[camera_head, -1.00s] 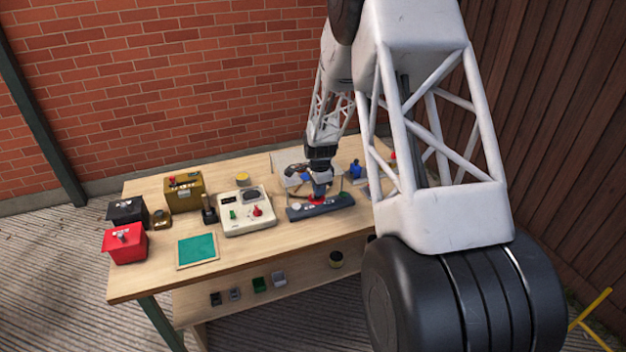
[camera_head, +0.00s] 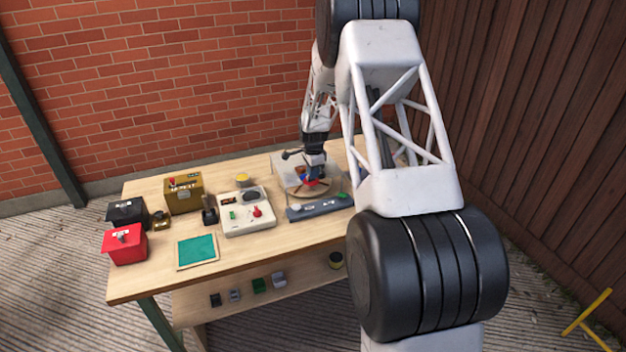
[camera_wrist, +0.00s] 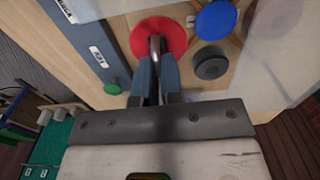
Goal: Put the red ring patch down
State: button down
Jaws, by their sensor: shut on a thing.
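The red ring patch (camera_wrist: 176,38) is a round red disc with a metal ring standing on it, seen in the wrist view. My gripper (camera_wrist: 158,62) is shut on the ring, with the disc beyond the fingertips. In the head view my gripper (camera_head: 309,176) is over the clear-sided tray area behind the dark grey labelled bar (camera_head: 318,208). The red patch is small there and partly hidden by my gripper. I cannot tell whether the disc touches the surface below.
In the wrist view a blue disc (camera_wrist: 215,20) and a black disc (camera_wrist: 211,64) lie close to the right of the patch. A green disc (camera_wrist: 112,88) sits on the grey bar. A cream control box (camera_head: 246,212) stands left on the wooden bench (camera_head: 150,270).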

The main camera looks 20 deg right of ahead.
jog(key=shift+w, duration=0.15)
jog(key=shift+f, duration=1.75)
jog(key=shift+f, duration=0.2)
jog(key=c, duration=1.3)
grip_release()
jog(key=shift+o, duration=0.2)
jog(key=shift+r, duration=0.15)
notch_tip(320, 180, up, 11)
jog(key=shift+r, duration=0.55)
